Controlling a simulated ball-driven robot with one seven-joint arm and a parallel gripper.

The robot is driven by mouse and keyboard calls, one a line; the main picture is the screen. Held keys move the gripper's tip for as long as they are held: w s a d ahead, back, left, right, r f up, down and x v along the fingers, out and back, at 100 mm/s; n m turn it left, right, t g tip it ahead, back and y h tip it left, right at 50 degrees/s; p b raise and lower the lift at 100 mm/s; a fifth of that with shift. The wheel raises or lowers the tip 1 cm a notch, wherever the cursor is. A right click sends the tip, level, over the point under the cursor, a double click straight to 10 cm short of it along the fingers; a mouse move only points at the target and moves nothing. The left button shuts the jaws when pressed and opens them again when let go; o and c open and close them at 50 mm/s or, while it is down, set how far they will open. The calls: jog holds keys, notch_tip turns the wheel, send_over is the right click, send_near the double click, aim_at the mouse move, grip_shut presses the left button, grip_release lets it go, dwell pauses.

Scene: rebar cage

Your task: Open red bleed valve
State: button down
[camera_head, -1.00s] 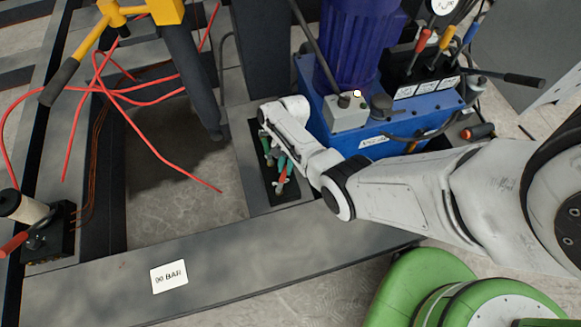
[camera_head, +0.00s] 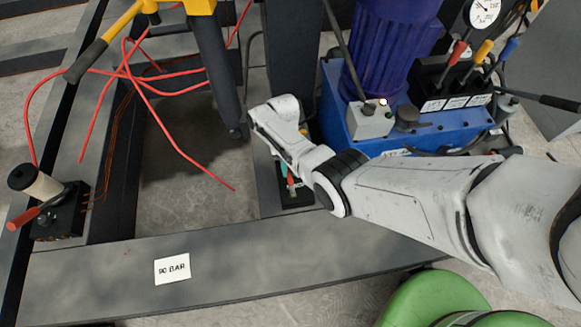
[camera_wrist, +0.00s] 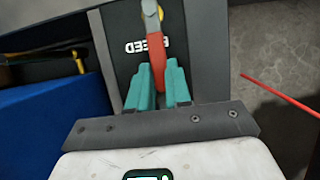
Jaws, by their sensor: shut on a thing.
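In the wrist view, the red bleed valve handle (camera_wrist: 152,25) runs down between the teal fingers of my gripper (camera_wrist: 158,72). The fingers are shut on the handle, one on each side. Behind it is a black plate (camera_wrist: 122,25) with white lettering reading BLEED, upside down and partly covered by the handle. In the head view, my white wrist covers most of the valve; a bit of red handle (camera_head: 291,182) shows on the black plate, below the wrist. The valve body is hidden there.
A blue pump unit (camera_head: 335,105) with a grey box and gauge stands right of the valve. Red hoses (camera_head: 160,105) and a yellow tool (camera_head: 150,8) lie upper left. A 90 BAR label (camera_head: 172,269) sits on the front beam. A red-handled black block (camera_head: 62,212) is far left.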

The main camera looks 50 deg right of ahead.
dwell(0.4)
jog(key=c, duration=1)
grip_release()
jog(key=shift+c, duration=0.2)
jog(key=p+v, duration=0.3)
jog(key=v, duration=0.7)
jog(key=shift+w+r, duration=0.15)
jog(key=shift+r, duration=0.25)
